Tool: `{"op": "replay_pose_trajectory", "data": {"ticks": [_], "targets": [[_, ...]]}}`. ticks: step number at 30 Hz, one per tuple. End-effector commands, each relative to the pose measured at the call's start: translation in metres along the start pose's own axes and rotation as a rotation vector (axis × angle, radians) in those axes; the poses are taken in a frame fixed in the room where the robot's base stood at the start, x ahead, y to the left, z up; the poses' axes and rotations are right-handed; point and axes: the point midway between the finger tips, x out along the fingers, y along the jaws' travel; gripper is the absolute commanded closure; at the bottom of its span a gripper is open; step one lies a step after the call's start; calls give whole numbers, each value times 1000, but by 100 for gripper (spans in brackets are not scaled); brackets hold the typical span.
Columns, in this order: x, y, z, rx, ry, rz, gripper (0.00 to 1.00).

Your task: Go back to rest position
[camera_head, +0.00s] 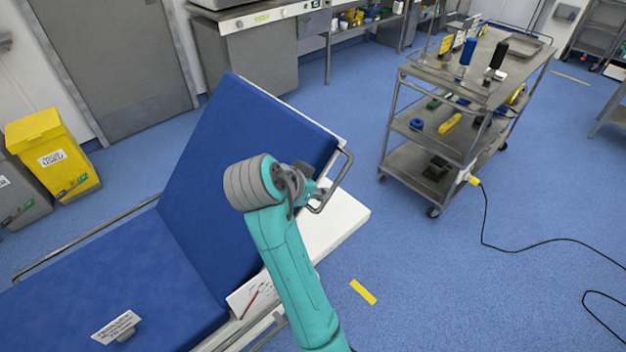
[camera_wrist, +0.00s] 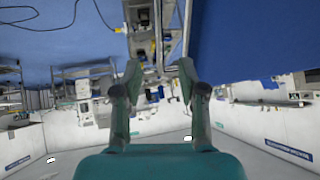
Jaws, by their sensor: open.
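My gripper shows in the wrist view (camera_wrist: 160,85), with its two fingers apart and nothing between them. The wrist view looks upside down, with the blue floor at the top. In the head view my teal arm rises from the bottom middle and bends at a grey joint in front of the blue operating table (camera_head: 215,165). The gripper's fingers are mostly hidden there behind the arm. The table's backrest is raised, and its flat blue section (camera_head: 110,285) lies at lower left. In the wrist view a large blue surface (camera_wrist: 245,40) lies close on the right.
A steel trolley (camera_head: 425,80) with bottles and tools stands at upper right. Its black cable (camera_head: 530,243) runs over the floor. A white board (camera_head: 335,225) is beside the backrest. A yellow bin (camera_head: 50,150) stands at left. The floor at lower right is mostly clear.

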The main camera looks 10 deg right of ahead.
Motion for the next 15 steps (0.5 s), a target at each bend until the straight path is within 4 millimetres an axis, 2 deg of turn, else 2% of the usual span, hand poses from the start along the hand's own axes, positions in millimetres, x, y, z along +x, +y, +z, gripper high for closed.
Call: {"op": "replay_pose_trajectory", "data": {"ticks": [8, 11, 15], "targets": [[4, 3, 3, -10, 2, -3, 59], [18, 12, 11, -45, 10, -17, 59], [48, 36, 33, -133, 32, -61, 59]]}}
